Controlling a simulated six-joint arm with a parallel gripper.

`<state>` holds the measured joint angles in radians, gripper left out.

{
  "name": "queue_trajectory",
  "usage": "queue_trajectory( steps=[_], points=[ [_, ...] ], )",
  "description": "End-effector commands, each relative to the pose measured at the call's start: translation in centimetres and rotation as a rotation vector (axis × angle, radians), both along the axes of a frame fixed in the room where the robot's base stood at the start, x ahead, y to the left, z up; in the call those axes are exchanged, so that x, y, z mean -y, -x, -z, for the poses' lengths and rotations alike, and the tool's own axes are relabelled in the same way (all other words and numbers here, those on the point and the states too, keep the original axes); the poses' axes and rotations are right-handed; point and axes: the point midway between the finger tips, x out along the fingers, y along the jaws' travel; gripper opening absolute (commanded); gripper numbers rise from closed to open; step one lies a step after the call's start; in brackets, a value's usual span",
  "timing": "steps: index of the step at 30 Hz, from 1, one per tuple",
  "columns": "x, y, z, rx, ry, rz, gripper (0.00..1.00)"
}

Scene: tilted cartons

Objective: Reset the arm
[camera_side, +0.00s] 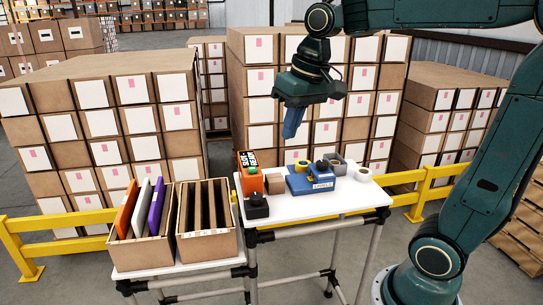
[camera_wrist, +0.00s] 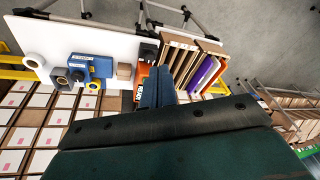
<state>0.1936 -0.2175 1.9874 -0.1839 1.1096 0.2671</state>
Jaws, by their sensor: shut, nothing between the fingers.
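My gripper (camera_side: 292,122) hangs pointing down above the white table, clear of everything on it. Its blue fingers are together with nothing held between them. In the wrist view the gripper (camera_wrist: 158,84) also shows shut, its fingers overlapping the view of the orange box. My arm reaches in from the right side of the side view.
A white table (camera_side: 318,207) holds an orange box (camera_side: 250,178), a blue labels box (camera_side: 310,183), a small brown box (camera_side: 274,184) and tape rolls. To the left, a carton (camera_side: 150,252) holds orange, white and purple items beside a slotted carton (camera_side: 209,246). Yellow rails (camera_side: 20,245) and stacked boxes stand behind.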

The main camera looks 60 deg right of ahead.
Motion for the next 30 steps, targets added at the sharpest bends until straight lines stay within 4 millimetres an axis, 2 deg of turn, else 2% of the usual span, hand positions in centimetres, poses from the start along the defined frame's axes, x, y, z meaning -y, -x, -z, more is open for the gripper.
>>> queue_trajectory(
  steps=[1,9,18,24,30],
  points=[
    [-0.6,1.1,0.0,0.018,0.008,-0.018,0.00],
    [-2.4,6.4,1.4,0.106,0.055,-0.119,0.00],
    [-3.3,11.5,4.0,0.195,0.111,-0.220,0.00],
    [-3.3,13.0,5.2,0.225,0.133,-0.253,0.00],
    [-3.3,13.2,5.4,0.229,0.137,-0.259,0.00]
  ],
)
